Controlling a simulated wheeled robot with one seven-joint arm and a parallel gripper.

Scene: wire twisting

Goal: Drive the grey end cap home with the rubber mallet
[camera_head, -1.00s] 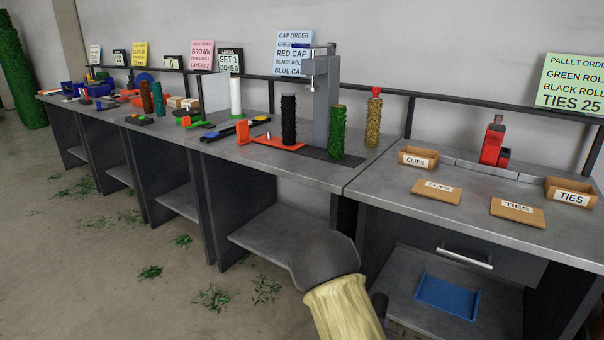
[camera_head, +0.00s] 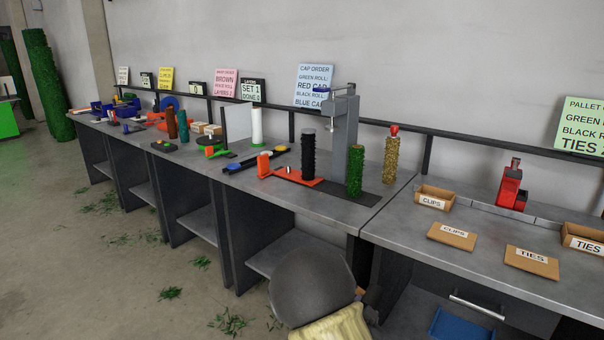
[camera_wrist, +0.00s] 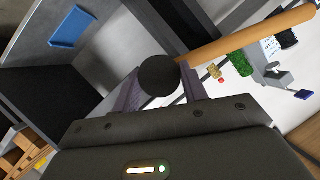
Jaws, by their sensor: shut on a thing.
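My gripper (camera_wrist: 160,86) is shut on the mallet. In the wrist view a dark round part sits between the fingers, and the mallet's wooden handle (camera_wrist: 250,36) reaches from behind it to the upper right. I cannot tell whether the dark part is the rubber head. In the head view the gripper is mostly hidden at the bottom, below the bench's front edge. A black roll (camera_head: 308,158) stands upright on an orange fixture (camera_head: 298,178), apart from the mallet. Its top (camera_head: 308,132) looks dark grey; whether this is the end cap, and how deep it sits, is too small to tell.
A green roll (camera_head: 355,170) and a gold roll with a red top (camera_head: 390,160) stand to the right. Clips and ties boxes (camera_head: 434,198) occupy the right bench. A blue tray (camera_head: 462,322) lies below it.

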